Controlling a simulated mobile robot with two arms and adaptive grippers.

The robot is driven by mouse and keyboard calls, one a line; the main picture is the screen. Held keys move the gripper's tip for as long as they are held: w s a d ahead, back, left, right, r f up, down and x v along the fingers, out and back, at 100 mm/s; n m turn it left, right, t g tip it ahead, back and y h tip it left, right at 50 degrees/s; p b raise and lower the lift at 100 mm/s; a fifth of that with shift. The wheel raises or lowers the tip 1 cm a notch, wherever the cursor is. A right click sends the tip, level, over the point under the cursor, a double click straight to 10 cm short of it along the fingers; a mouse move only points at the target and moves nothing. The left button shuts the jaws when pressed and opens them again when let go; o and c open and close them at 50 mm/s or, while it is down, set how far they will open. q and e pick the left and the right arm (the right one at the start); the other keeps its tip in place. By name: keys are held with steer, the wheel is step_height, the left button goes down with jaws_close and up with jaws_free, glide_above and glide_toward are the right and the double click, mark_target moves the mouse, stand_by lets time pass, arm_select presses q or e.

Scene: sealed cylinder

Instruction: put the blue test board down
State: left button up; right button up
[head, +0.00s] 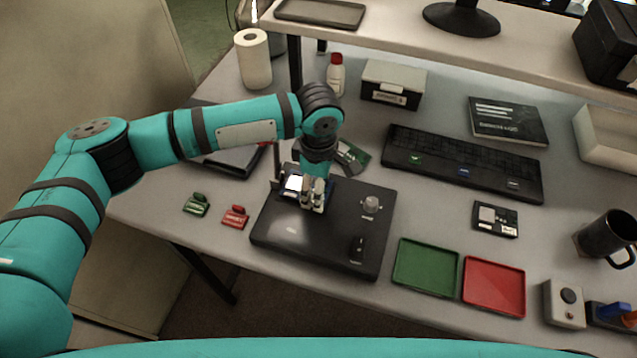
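My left gripper (313,195) points down over the back left part of a black test fixture (318,248). A small blue board (328,185) shows around and behind its fingers, at the fixture's top. The fingers are close together at the board. I cannot tell whether they grip it, or whether the board rests on the fixture. The gripper hides part of the board. A bright white patch (293,183) shows just left of the fingers. My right gripper is not in view.
A green tray (426,267) and a red tray (494,286) lie empty right of the fixture. A mug (606,236) stands far right.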

arm_select(q)
steer(key=shift+f, duration=0.2)
steer(key=o, duration=1.2)
steer(key=shift+c, duration=0.2)
steer(key=shift+o, duration=0.5)
steer(key=shift+r, duration=0.2)
step_height(320, 180, up, 12)
steer(key=b, duration=0.2)
